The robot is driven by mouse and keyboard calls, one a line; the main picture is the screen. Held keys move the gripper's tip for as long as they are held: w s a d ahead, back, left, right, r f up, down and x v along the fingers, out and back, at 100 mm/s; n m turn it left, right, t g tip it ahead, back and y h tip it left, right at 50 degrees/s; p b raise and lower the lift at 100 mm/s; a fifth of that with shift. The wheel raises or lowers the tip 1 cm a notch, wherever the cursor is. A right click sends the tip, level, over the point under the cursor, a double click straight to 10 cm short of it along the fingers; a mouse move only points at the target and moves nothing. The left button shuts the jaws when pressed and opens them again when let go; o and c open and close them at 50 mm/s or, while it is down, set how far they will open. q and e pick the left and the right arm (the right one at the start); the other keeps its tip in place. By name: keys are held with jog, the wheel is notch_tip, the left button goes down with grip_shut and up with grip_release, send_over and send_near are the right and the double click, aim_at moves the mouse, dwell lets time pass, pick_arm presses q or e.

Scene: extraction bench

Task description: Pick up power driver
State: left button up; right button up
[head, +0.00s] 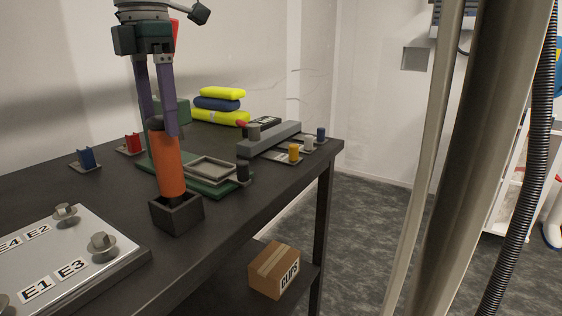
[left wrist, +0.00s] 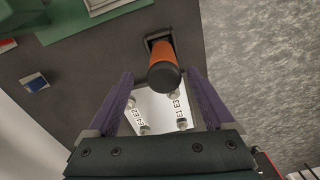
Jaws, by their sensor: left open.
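The power driver (head: 170,165) is an orange cylinder with a dark top, standing upright in a small dark square holder (head: 177,217) near the bench's front edge. My left gripper (head: 160,128) is above it, pointing down, with its two purple fingers apart at the driver's upper end. In the left wrist view the driver (left wrist: 161,60) shows its black end cap, and the open fingers (left wrist: 164,84) lie on either side of that cap. I cannot tell whether a finger touches it. My right gripper is not in view.
A silver plate (head: 110,262) with labelled knobs lies at the front left. Behind the driver are a green board with a grey tray (head: 212,168), a long grey block (head: 268,140) and several small cylinders. A cardboard box (head: 273,270) sits on the lower shelf.

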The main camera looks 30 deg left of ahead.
aim_at(166, 148)
pick_arm(q)
jog(key=f, duration=0.6)
jog(key=shift+d+p, duration=0.3)
jog(key=shift+p, duration=0.1)
jog(key=shift+c, duration=0.3)
jog(key=shift+r, duration=0.1)
grip_shut()
